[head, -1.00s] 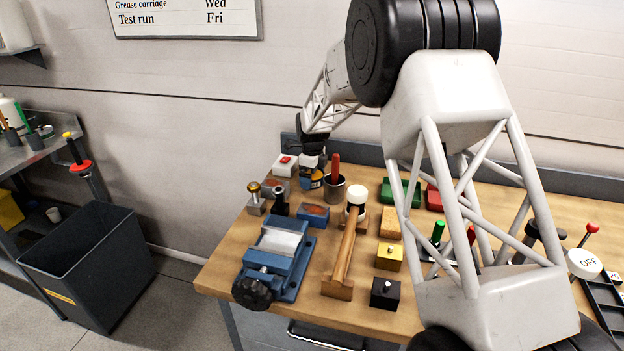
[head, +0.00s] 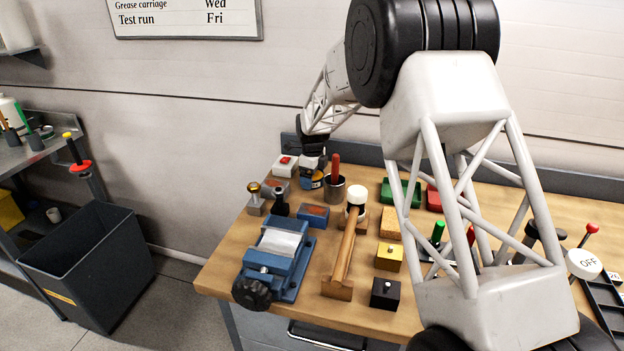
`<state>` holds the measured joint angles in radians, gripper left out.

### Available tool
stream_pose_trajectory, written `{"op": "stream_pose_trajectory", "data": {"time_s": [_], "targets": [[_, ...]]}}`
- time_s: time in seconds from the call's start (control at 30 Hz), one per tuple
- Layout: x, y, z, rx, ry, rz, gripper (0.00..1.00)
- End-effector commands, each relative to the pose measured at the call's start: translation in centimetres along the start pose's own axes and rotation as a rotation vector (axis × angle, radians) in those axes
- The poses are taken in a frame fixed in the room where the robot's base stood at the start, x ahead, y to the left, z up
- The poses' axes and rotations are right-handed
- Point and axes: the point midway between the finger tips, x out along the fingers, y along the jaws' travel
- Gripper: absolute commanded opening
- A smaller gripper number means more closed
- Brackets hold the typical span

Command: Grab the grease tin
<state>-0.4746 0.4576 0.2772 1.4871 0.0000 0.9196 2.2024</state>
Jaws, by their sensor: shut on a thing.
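The grease tin (head: 313,184), a small blue can with a yellow band, is at the back left of the workbench, partly hidden under my gripper. My gripper (head: 312,170) reaches down over it from above and is shut on it. The tin appears at bench level; whether it touches the top I cannot tell. The fingertips are small and mostly hidden.
A white box with a red button (head: 285,166) is close on the left. A dark bin (head: 85,265) stands on the floor.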

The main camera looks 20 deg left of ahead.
Motion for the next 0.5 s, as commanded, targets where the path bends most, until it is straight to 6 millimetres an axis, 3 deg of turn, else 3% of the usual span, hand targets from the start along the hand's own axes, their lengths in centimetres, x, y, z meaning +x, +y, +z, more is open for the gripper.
{"op": "stream_pose_trajectory", "data": {"time_s": [0.27,0.5], "targets": [[-0.5,0.0,0.0,0.000,-0.001,-0.001,0.54],[-2.8,0.0,0.0,0.000,-0.001,-0.002,0.54]]}}
